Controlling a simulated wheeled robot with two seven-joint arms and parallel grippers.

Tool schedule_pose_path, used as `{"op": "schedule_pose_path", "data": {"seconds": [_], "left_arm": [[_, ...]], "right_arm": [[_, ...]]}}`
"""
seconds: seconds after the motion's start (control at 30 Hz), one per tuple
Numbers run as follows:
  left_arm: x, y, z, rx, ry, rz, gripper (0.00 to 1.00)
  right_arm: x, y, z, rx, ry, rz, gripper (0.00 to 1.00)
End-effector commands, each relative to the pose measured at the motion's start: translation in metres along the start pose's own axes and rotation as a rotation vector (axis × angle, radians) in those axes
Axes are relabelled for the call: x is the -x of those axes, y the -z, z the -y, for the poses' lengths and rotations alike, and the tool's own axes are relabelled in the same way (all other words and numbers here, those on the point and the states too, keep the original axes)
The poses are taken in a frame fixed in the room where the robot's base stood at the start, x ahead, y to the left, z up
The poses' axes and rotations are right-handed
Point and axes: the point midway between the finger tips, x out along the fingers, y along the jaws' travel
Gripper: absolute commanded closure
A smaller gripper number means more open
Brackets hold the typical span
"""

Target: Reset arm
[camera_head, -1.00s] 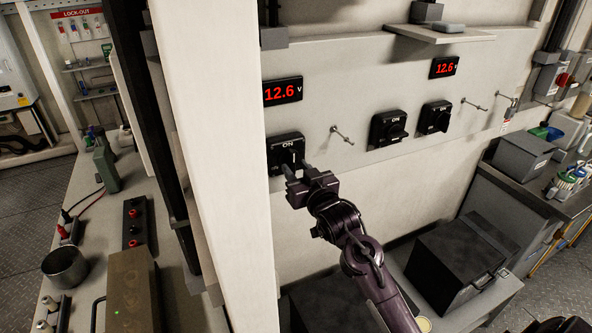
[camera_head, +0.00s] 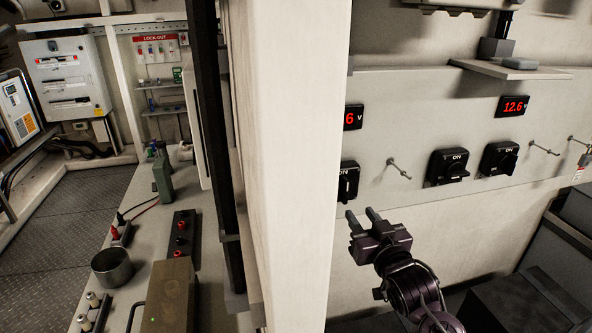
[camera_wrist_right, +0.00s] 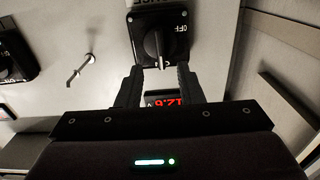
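My right gripper (camera_head: 361,213) is open and empty, with a clear gap between its fingers. In the head view it stands just below and in front of the leftmost black rotary switch (camera_head: 348,182), which the pillar partly hides. In the right wrist view the two fingers (camera_wrist_right: 158,83) are apart. The same switch (camera_wrist_right: 157,43) appears beyond them, inverted, its handle in line with the gap. The fingers look clear of the handle. My left gripper is in neither view.
A pale pillar (camera_head: 290,160) stands just left of my right arm. Two more switches (camera_head: 449,166) (camera_head: 499,159) and metal pegs (camera_head: 399,168) are on the panel. A shelf (camera_head: 512,70) juts out above. A bench (camera_head: 150,250) with a metal pot (camera_head: 112,267) is at left.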

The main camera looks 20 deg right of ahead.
Motion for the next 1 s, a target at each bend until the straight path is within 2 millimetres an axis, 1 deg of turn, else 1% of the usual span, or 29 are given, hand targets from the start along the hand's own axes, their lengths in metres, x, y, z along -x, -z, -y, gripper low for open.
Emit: {"op": "schedule_pose_path", "data": {"seconds": [0.07,0.13,0.17,0.27,0.3,0.37,0.4,0.47,0.5,0.6,0.7,0.87,0.9,0.93,1.0], "left_arm": [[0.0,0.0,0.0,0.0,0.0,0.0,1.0],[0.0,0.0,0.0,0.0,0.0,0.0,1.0],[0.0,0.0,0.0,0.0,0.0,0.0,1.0],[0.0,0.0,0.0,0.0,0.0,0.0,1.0],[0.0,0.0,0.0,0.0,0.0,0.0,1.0],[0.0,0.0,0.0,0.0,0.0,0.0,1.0],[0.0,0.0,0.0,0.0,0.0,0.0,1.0],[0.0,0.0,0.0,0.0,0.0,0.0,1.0],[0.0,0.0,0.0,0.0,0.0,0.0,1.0],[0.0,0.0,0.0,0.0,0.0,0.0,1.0],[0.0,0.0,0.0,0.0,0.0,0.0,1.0],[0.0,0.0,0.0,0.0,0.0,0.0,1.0],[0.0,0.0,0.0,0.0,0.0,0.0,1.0],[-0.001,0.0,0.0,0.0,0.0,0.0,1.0],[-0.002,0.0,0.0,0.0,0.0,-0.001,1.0]], "right_arm": [[0.001,-0.002,0.001,0.001,0.0,0.008,0.66],[0.004,-0.011,0.004,0.004,0.0,0.047,0.66],[0.007,-0.018,0.007,0.007,-0.001,0.078,0.66],[0.025,-0.054,0.021,0.029,0.0,0.243,0.66],[0.038,-0.072,0.029,0.042,0.004,0.333,0.66],[0.06,-0.099,0.041,0.063,0.013,0.474,0.66],[0.076,-0.115,0.047,0.076,0.021,0.561,0.66],[0.098,-0.133,0.056,0.094,0.034,0.676,0.66],[0.112,-0.143,0.061,0.105,0.045,0.744,0.66],[0.145,-0.162,0.072,0.128,0.071,0.892,0.66],[0.176,-0.175,0.081,0.148,0.099,1.02,0.66],[0.224,-0.188,0.092,0.176,0.149,1.205,0.66],[0.236,-0.19,0.095,0.182,0.163,1.249,0.66],[0.239,-0.197,0.096,0.185,0.167,1.269,0.66],[0.23,-0.22,0.096,0.186,0.164,1.271,0.66]]}}
